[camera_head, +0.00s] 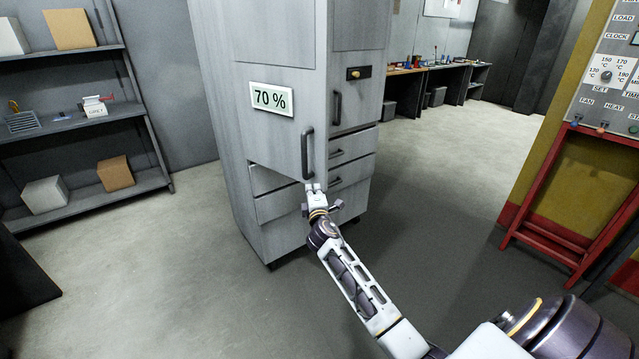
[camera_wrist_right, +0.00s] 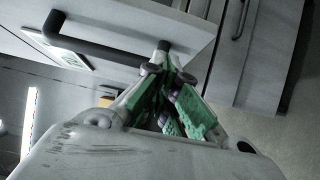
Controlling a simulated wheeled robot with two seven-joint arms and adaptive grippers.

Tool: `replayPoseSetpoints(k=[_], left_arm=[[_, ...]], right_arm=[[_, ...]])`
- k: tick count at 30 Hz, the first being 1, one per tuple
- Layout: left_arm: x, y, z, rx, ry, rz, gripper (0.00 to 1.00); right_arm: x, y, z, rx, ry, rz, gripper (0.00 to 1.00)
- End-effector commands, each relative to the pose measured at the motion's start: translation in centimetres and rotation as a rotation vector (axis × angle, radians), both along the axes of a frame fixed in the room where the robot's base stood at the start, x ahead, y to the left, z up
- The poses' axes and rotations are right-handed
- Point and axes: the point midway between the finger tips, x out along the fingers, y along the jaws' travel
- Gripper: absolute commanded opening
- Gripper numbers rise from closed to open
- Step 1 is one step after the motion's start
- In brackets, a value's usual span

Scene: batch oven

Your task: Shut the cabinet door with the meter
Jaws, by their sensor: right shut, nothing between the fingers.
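The grey cabinet door (camera_head: 285,135) carries a meter (camera_head: 271,99) that reads 70 % and a dark vertical handle (camera_head: 307,153). The door appears to stand ajar, its lower edge jutting out over the drawers. My right gripper (camera_head: 314,188) is at the door's lower handle-side corner, just below the handle. In the right wrist view, the gripper (camera_wrist_right: 168,65) is shut and empty, its green-padded fingers together near the end of the handle (camera_wrist_right: 100,45). I cannot tell whether the fingertips touch the door. My left gripper is not in view.
Drawers (camera_head: 352,165) and a second handled door with a yellow knob (camera_head: 354,73) are on the cabinet. Shelves with boxes (camera_head: 115,172) stand at left. A red frame (camera_head: 540,238) and control panel (camera_head: 610,80) stand at right. The floor (camera_head: 160,265) left of the cabinet is clear.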

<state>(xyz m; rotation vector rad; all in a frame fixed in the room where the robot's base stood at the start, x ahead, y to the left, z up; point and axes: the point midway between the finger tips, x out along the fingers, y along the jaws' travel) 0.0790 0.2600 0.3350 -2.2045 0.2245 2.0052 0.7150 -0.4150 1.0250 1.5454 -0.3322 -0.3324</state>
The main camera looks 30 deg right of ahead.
Motion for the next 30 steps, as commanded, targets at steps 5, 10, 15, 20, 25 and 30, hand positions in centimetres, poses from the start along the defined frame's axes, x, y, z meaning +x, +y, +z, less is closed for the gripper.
replayPoseSetpoints(k=[5,10,15,20,25,30], left_arm=[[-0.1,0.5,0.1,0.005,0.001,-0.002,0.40],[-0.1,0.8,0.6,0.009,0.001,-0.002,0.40],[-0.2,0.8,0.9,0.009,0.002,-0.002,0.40],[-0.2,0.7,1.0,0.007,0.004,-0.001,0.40],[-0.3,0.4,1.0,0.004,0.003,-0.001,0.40],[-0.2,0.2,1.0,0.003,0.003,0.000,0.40]], right_arm=[[1.4,-0.7,0.1,-0.001,-0.001,0.000,0.00],[2.4,-2.3,0.1,-0.002,0.001,-0.002,0.00],[3.0,-3.7,0.1,-0.001,0.000,-0.001,0.00],[3.2,-4.4,0.1,-0.001,0.000,0.001,0.00],[3.3,-4.6,0.0,0.000,-0.001,0.000,0.00],[3.3,-4.6,0.0,0.000,0.000,0.000,0.00]])
